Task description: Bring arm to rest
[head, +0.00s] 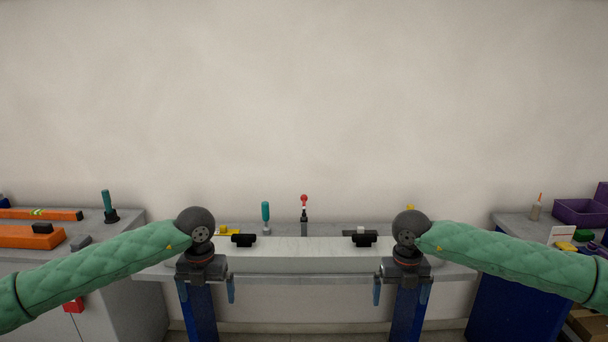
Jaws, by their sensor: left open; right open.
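My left gripper (207,291) points down at the front of the middle bench, its two blue fingers apart and nothing seen between them. My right gripper (401,292) is in the same pose to the right, also open and apparently empty. Both green-sleeved arms reach in from the sides and end in dark round wrists. A long pale block (305,255) lies along the grey bench (152,272) between the two wrists. A black fitting (243,240) shows at its left and another black fitting (364,241) at its right. Whether either gripper touches the bench cannot be told.
Behind the block stand a teal-handled tool (265,213) and a red-knobbed lever (304,204). The left bench (125,228) carries orange tools (30,237). A purple bin (580,212) and small items are on the right bench. The wall above is bare.

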